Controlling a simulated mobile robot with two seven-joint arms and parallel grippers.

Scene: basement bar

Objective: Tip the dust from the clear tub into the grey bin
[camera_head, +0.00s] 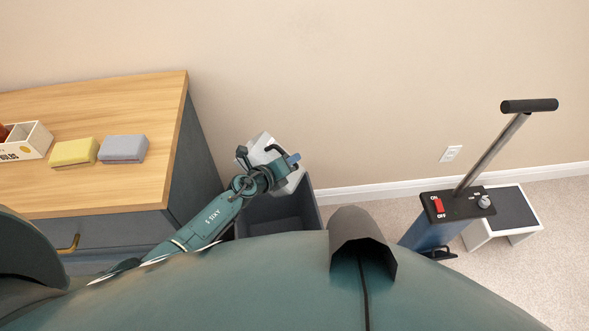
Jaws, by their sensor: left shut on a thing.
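The clear tub (259,148) looks pale and translucent and is tilted. My left gripper (268,160) is shut on it and partly covers it. The grey bin (312,208) is dark and open-topped and stands on the floor beside the cabinet, against the wall. The tub is over the bin's far part. The visible part of the bin's inside looks empty; my left arm and body hide the rest. I cannot make out any dust. My right gripper is not in view.
A wood-topped cabinet (130,105) stands left of the bin, with a yellow sponge (74,152), a grey sponge (123,148) and a white box (27,142) on it. At right are a blue upright device (432,233) with a handle and a low step (505,212).

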